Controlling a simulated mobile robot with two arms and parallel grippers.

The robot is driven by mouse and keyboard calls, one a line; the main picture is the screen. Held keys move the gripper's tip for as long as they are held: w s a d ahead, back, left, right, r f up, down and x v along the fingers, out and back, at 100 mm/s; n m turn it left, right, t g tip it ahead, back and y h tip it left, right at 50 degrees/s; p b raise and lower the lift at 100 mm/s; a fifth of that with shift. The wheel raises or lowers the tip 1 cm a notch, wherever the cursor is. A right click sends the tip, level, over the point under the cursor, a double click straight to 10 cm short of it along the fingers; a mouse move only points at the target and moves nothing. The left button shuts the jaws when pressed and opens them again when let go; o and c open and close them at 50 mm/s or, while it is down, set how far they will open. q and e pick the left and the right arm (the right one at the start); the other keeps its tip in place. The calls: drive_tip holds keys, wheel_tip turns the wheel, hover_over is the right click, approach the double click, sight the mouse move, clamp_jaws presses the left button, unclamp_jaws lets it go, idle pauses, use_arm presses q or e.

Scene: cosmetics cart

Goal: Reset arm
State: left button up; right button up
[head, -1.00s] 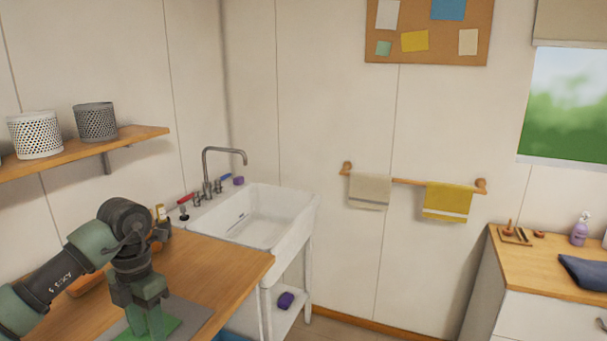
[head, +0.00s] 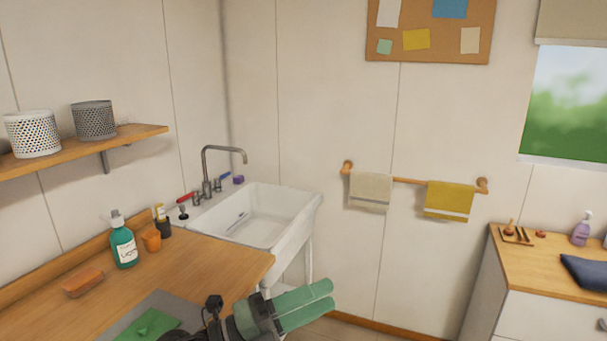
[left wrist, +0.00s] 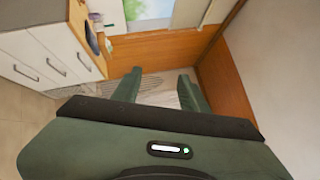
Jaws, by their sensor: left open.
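My left gripper (head: 308,304) is in the lower middle of the head view, in front of the sink's leg and past the right edge of the wooden counter. Its two green fingers point right and stand a little apart, with nothing between them. In the left wrist view the fingers (left wrist: 160,90) are spread, with only floor and a wooden panel beyond. My right gripper is in neither view.
The wooden counter (head: 210,262) holds a teal bottle (head: 123,244), an orange cup (head: 151,240), an orange-brown block (head: 83,282) and a green cloth (head: 148,325). A white sink (head: 262,216) stands behind. A drawer cabinet (head: 545,318) is at right.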

use_arm(q)
drive_tip(key=w+a+f+n+t+y, duration=0.2)
drive_tip(key=w+a+n+t+y, duration=0.2)
drive_tip(key=a+n+t+y, duration=1.25)
drive_tip(key=s+a+f+n+g+y, duration=0.25)
drive_tip(key=f+n+g, duration=0.25)
drive_tip(key=f+n, duration=0.25)
drive_tip(key=s+a+f+n+g+y, duration=0.1)
drive_tip(key=s+a+f+n+g, duration=0.25)
drive_tip(key=f+n, duration=0.35)
drive_tip(key=s+f+n+g, duration=0.1)
drive_tip(key=s+f+g, duration=0.6)
drive_tip(key=s, duration=0.5)
drive_tip(key=s+f+n+g, duration=0.1)
drive_tip(key=s+f+g, duration=0.4)
drive_tip(key=s+f, duration=0.45)
wheel_tip(320, 180, down, 24)
drive_tip(key=s, duration=0.3)
drive_tip(key=s+a+f+g, duration=0.2)
drive_tip(key=s+a+f, duration=0.1)
drive_tip(key=s+f, duration=1.3)
drive_tip(key=shift+s+a+f+h, duration=0.15)
drive_tip(key=shift+s+f+h, duration=0.2)
drive_tip(key=shift+f, duration=0.15)
